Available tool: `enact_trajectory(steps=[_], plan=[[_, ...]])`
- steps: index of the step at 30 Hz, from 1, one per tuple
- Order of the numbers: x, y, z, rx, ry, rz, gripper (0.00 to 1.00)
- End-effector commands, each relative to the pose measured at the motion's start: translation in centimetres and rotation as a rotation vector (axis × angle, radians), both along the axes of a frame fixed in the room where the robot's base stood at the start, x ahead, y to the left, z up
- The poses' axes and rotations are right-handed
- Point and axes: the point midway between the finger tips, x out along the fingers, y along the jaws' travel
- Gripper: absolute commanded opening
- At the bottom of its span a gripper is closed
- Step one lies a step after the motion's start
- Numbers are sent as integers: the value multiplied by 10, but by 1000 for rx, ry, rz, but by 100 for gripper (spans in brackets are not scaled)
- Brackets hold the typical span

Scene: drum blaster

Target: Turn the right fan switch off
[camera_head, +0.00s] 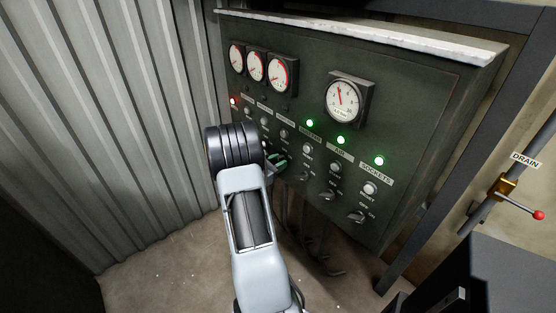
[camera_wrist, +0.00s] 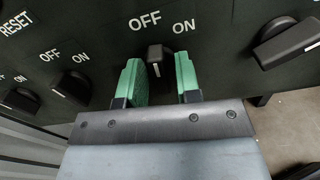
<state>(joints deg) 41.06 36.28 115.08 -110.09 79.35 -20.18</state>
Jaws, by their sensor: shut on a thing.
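A dark rotary switch (camera_wrist: 155,53) with a white pointer mark sits on the panel below the OFF and ON labels. In the wrist view it stands between the two green fingers of my gripper (camera_wrist: 160,78). My gripper is shut on this switch. In the head view the green fingertips (camera_head: 277,161) are at the panel's switch row, left of the switches that show there. My arm hides the switches farther left. The fan labels are too small to read, so I cannot confirm which fan this switch serves. Its exact setting is unclear.
The dark control panel (camera_head: 420,100) carries several gauges, lamps and reset buttons. A neighbouring switch (camera_wrist: 287,42) is close right of my fingers; another (camera_wrist: 72,86) is left. Three green lamps are lit at right, a red lamp (camera_head: 233,101) at far left. A drain valve (camera_head: 512,190) is far right.

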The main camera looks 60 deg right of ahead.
Motion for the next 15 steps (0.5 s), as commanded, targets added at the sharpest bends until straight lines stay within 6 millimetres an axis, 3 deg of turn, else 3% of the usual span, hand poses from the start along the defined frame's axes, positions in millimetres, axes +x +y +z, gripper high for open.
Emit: enact_trajectory(steps=[15], plan=[[0, 0, 0, 40, 124, 1, 7]])
